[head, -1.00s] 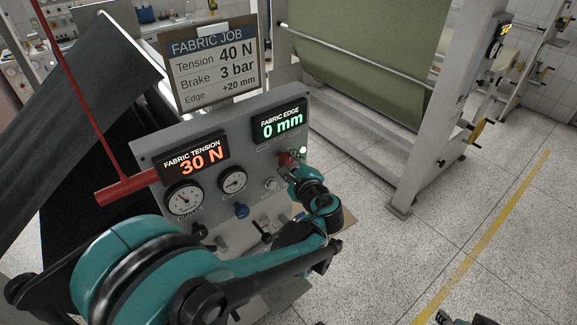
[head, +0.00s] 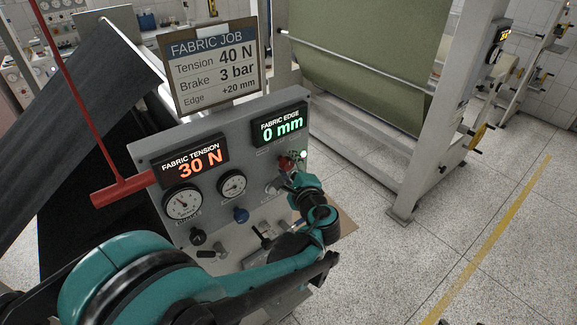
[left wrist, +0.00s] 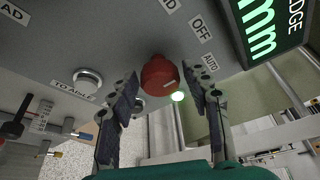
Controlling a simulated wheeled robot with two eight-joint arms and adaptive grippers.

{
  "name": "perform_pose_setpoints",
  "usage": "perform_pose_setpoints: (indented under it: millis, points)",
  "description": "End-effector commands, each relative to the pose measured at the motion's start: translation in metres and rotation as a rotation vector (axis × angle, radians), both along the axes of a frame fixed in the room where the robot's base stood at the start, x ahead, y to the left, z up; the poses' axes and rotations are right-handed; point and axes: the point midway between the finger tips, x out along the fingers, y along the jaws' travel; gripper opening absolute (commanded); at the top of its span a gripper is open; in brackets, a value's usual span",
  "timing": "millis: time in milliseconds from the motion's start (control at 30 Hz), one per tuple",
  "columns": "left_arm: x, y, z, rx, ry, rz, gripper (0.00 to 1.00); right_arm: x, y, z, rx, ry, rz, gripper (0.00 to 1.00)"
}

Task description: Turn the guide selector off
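The guide selector is a red knob (head: 286,163) on the right of the grey panel, below the green 0 mm display. In the left wrist view the red knob (left wrist: 159,76) has OFF (left wrist: 199,27) and AUTO (left wrist: 210,62) labels to its right. Which label it points to, I cannot tell. My left gripper (left wrist: 160,92) is open, with one finger on each side of the knob's lower end and gaps visible. In the head view my left gripper (head: 289,182) is just below the knob, its fingertips hard to make out. My right gripper is not in view.
A job sign (head: 211,68) stands behind. Floor at right is open.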

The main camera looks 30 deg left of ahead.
Motion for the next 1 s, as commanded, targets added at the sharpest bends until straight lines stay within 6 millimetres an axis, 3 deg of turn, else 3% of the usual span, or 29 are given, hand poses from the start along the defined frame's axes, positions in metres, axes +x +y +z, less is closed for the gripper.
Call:
perform_pose_setpoints:
  millis: [367, 800, 1000]
  points:
    - [-0.003, -0.004, 0.001, 0.001, 0.000, -0.001, 0.56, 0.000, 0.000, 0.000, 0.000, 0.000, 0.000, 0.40]
    - [-0.060, -0.067, 0.016, 0.000, 0.000, -0.006, 0.56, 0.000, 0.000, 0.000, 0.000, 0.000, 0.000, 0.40]
    - [-0.076, -0.084, 0.020, 0.000, 0.001, -0.003, 0.56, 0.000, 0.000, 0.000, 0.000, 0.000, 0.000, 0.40]
